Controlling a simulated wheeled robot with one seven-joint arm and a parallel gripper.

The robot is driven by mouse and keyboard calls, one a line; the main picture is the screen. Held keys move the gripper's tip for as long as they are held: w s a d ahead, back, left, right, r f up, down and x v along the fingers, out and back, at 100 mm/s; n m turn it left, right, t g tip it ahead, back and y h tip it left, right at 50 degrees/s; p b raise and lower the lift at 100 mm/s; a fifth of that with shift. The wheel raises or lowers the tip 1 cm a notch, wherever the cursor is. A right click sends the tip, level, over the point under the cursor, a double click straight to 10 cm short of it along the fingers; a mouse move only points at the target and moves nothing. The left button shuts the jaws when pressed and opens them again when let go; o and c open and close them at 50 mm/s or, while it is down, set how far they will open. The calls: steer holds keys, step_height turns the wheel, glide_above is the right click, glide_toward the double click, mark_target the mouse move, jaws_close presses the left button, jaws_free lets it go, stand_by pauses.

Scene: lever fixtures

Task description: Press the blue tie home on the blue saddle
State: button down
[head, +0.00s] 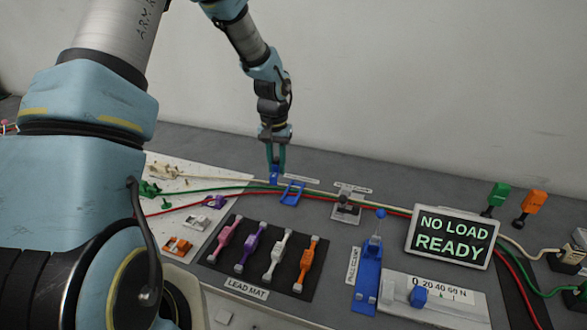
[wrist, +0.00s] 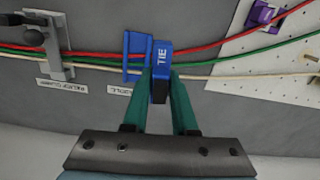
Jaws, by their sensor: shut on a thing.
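The blue tie (head: 275,177) is held between the green fingers of my gripper (head: 276,158), which are shut on it. In the wrist view the tie (wrist: 161,60), marked TIE, stands between the fingertips (wrist: 160,84). The blue saddle (head: 292,194) sits on the grey bench, just right of the tie in the head view. In the wrist view the saddle (wrist: 134,48) is just left of the tie, which partly overlaps it in the picture. Red, green and cream leads (wrist: 222,57) run past both. I cannot tell whether tie and saddle touch.
A relief clamp (wrist: 55,47) stands along the leads, right of the saddle in the head view. The lead mat (head: 232,272), blue pull clamp (head: 369,275) and NO LOAD READY display (head: 450,237) are nearer. A white pegboard (head: 165,222) lies left.

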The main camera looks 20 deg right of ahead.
steer(key=shift+m, duration=0.5)
steer(key=d, duration=0.1)
steer(key=s+d, duration=0.1)
steer(key=d, duration=0.1)
steer(key=d+r, duration=0.1)
steer(key=shift+s+d, duration=0.25)
steer(key=shift+a+f+b, duration=0.1)
steer(key=shift+f+b, duration=1.1)
steer(key=shift+f, duration=0.3)
steer(key=shift+f, duration=0.15)
steer(key=shift+f+b, duration=0.5)
steer(key=shift+f, duration=0.1)
steer(key=shift+f, duration=0.2)
steer(key=shift+f+b, duration=0.35)
steer(key=shift+f, duration=0.05)
